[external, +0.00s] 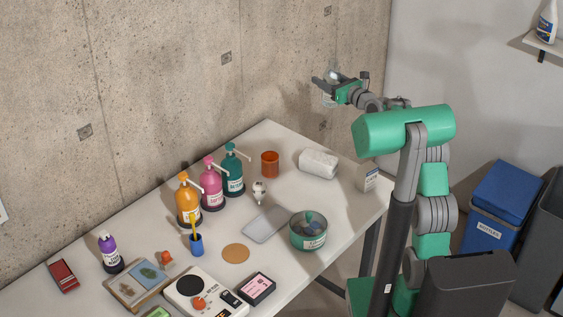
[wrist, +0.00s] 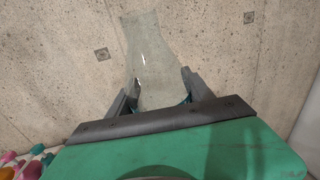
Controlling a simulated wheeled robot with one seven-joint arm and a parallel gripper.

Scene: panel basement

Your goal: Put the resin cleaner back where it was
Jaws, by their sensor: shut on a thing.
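My gripper (external: 328,88) is raised above the far end of the table, in front of the concrete wall. It is shut on a clear, see-through vessel (wrist: 150,60). A white spray bottle (external: 547,22) with a blue label stands on the wall shelf (external: 536,43) at the upper right.
The white table (external: 285,265) holds orange, pink and teal pump bottles (external: 233,172), an amber cup (external: 270,164), a paper roll (external: 318,163), a green bowl (external: 308,232) and a small can (external: 368,177). Blue (external: 495,212) and dark bins stand at right. The table's far corner has bare room.

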